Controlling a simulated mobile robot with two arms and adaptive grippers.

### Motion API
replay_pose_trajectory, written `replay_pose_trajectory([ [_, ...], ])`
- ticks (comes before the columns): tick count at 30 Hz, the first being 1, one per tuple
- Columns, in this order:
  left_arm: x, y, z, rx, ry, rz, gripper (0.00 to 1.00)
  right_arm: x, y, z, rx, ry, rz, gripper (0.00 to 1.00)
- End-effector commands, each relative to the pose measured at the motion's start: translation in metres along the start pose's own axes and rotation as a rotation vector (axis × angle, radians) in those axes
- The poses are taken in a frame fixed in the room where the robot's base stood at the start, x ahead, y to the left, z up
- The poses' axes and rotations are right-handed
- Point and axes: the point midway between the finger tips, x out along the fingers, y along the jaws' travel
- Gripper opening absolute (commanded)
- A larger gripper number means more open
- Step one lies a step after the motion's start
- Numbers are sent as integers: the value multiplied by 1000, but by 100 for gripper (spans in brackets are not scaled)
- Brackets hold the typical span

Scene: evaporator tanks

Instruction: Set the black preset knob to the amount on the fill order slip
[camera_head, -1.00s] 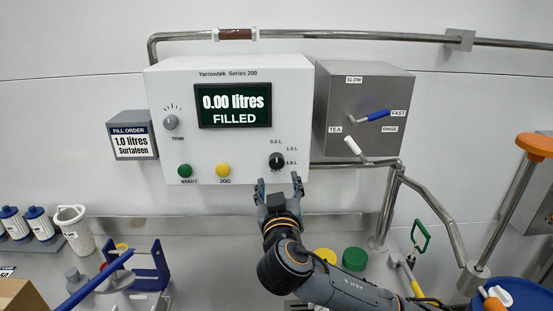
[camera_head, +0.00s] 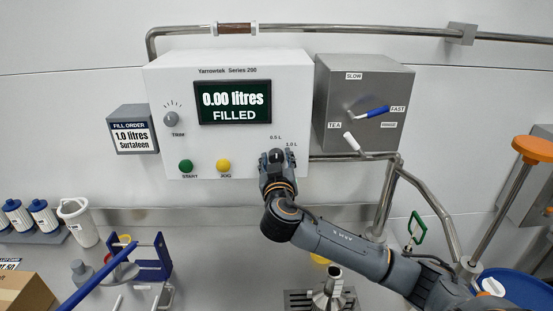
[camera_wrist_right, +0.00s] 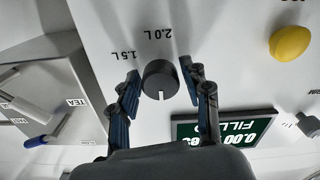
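The fill order slip (camera_head: 132,141) on the wall at left reads 1.0 litres, Surtaleen. The white panel's display (camera_head: 234,102) reads 0.00 litres FILLED. My right gripper (camera_head: 277,157) is at the panel's lower right, over the black preset knob, largely hiding it in the head view. The 0.5 L and 1.0 L labels show beside it. In the right wrist view the knob (camera_wrist_right: 160,80) sits between the open fingers (camera_wrist_right: 162,92), with visible gaps on both sides. Its white mark points down in that upside-down view, away from the 2.0 L label. My left gripper is out of view.
A green START button (camera_head: 186,166), a yellow JOG button (camera_head: 223,165) and a grey TRIM knob (camera_head: 171,119) share the panel. A grey box (camera_head: 365,105) with blue and white levers stands at right. Pipes run below it.

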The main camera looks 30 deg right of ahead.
Motion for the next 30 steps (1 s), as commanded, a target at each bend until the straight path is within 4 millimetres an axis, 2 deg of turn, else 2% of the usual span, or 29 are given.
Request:
replay_pose_trajectory([
  [1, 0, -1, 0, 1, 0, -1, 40, 0, 0, 0, 0, 0, 0, 31],
  [5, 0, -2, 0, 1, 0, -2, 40, 0, 0, 0, 0, 0, 0, 5],
  [14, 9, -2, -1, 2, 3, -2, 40, 0, -1, 3, 30, -1, 0, 4],
  [20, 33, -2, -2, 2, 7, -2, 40, -1, -2, 8, 128, -2, 0, 4],
  [30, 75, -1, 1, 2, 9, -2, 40, 0, -3, 6, 423, -4, 0, 4],
])
